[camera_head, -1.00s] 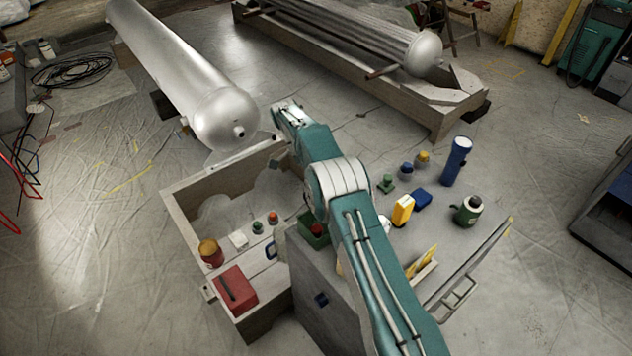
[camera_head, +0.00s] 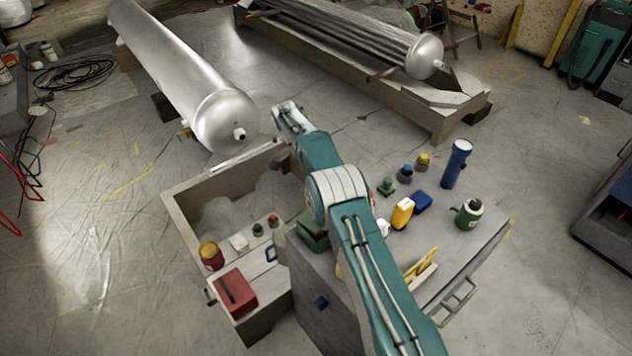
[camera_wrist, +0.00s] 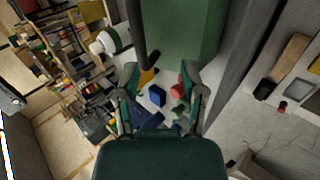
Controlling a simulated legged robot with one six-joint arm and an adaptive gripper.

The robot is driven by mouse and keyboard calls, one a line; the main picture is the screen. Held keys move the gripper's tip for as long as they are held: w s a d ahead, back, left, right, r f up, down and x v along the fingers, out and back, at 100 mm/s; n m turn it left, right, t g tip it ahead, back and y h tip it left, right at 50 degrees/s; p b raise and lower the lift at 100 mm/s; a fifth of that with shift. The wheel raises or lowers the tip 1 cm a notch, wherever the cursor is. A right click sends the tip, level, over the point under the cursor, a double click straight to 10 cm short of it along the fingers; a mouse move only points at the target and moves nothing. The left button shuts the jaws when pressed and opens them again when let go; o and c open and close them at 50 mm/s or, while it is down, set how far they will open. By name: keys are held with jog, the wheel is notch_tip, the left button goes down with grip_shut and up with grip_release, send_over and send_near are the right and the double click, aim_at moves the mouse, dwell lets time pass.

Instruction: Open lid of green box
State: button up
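The green box (camera_head: 312,238) sits on the grey workbench beside my arm in the head view; my arm hides part of it, and I cannot tell how its lid stands. In the wrist view a broad green surface (camera_wrist: 190,30) fills the top middle, possibly part of the box. A dark bar (camera_wrist: 144,40) stands at its left edge. My gripper (camera_wrist: 159,72) is open, its two fingers apart just below the green surface, with nothing visibly held. I cannot tell whether a finger touches it. In the head view my gripper is not clearly visible.
A red box (camera_head: 236,292) and a brown jar (camera_head: 211,255) stand on the wooden crate (camera_head: 180,215). A large metal tank (camera_head: 185,75) lies behind.

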jog(key=shift+s+a, duration=0.1)
jog(key=shift+a, duration=0.15)
jog(key=shift+s, duration=0.1)
